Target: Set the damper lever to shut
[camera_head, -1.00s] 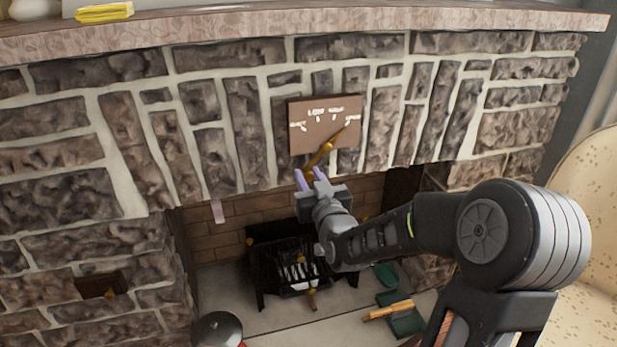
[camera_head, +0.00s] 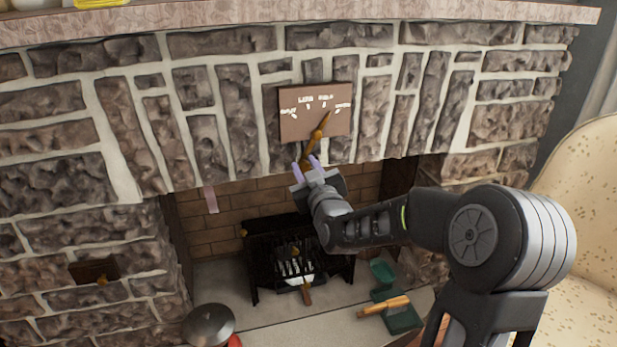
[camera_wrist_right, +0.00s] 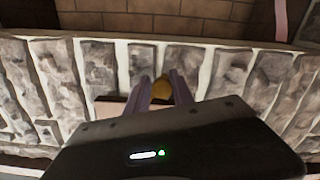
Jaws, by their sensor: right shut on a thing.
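The damper lever (camera_head: 318,134) is a golden bar pivoted on a brown plate (camera_head: 296,130) on the stone chimney front. Its upper tip points up and to the right, between the upper-right label and the far-right label. The plate's small white labels are hard to read; I cannot tell which says shut. My right gripper (camera_head: 306,164) is at the lever's lower end, below the plate. In the right wrist view its purple fingers are shut on the lever's golden knob (camera_wrist_right: 161,90). My left gripper is not in view.
The stone mantel (camera_head: 200,28) runs above. Below is the brick fireplace opening with a black grate (camera_head: 262,262). A green dustpan (camera_head: 404,318) and a wooden-handled brush (camera_head: 385,307) lie at the hearth's right. A round metal lid (camera_head: 208,325) is at the front.

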